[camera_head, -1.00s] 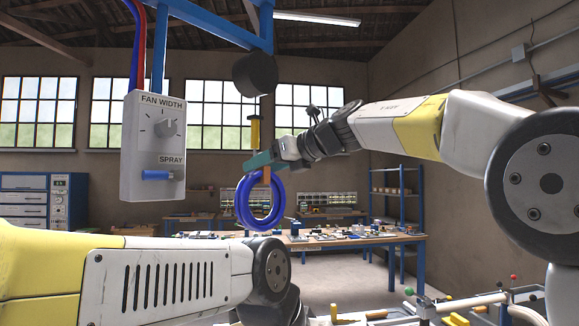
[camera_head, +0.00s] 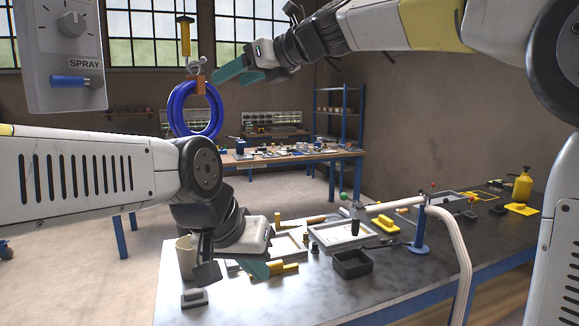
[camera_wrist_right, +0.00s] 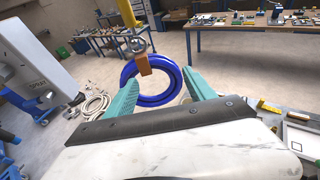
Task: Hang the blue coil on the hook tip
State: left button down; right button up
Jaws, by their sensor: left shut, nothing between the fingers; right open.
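The blue coil (camera_head: 174,108) hangs in the air from the small metal hook (camera_head: 195,67) by its orange-brown strap (camera_head: 201,86). The hook is below a yellow-handled piece (camera_head: 185,37). The exact seat of the strap on the hook tip is too small to tell. My right gripper (camera_head: 232,71) is open and empty, just right of the hook. In the right wrist view the coil (camera_wrist_right: 152,101) and strap (camera_wrist_right: 144,65) show beyond and between its spread teal fingers (camera_wrist_right: 160,92). My left gripper (camera_head: 262,269) is shut and empty, low over the near table.
The spray control box (camera_head: 62,45) hangs at upper left. A workbench (camera_head: 300,156) is behind the coil.

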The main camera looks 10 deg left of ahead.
jog(key=w+d+f+m+t+h, duration=0.35)
jog(key=w+f, duration=0.35)
jog(key=f, duration=0.4)
jog(key=w+d+f+m+t+h, duration=0.35)
jog(key=w+f, duration=0.25)
jog(key=f, duration=0.5)
jog(key=s+d+m+h, duration=0.4)
jog(key=d+m, duration=0.7)
jog(key=d, duration=0.3)
jog(key=s+d+m+h, duration=0.3)
jog(key=d+m, duration=0.8)
jog(key=d, duration=0.3)
jog(key=s+d+f+m+g, duration=0.2)
jog(key=s+d+f+m, duration=0.1)
jog(key=s+m, duration=0.25)
jog(key=s+d+f+m+g, duration=0.2)
jog(key=s+d+f+m, duration=0.15)
jog(key=s+m, duration=0.2)
jog(key=s+a+f+m+g+y, duration=0.1)
jog(key=s+a+f+m, duration=0.1)
jog(key=s+m, duration=0.2)
jog(key=s+a+f+m+g+y, duration=0.1)
jog(key=s+m, duration=0.3)
jog(key=s, duration=0.5)
jog(key=shift+a+f+m+g+y, duration=0.3)
jog(key=shift+a+f, duration=0.1)
jog(key=shift+f, duration=0.25)
jog(key=shift+c, duration=0.2)
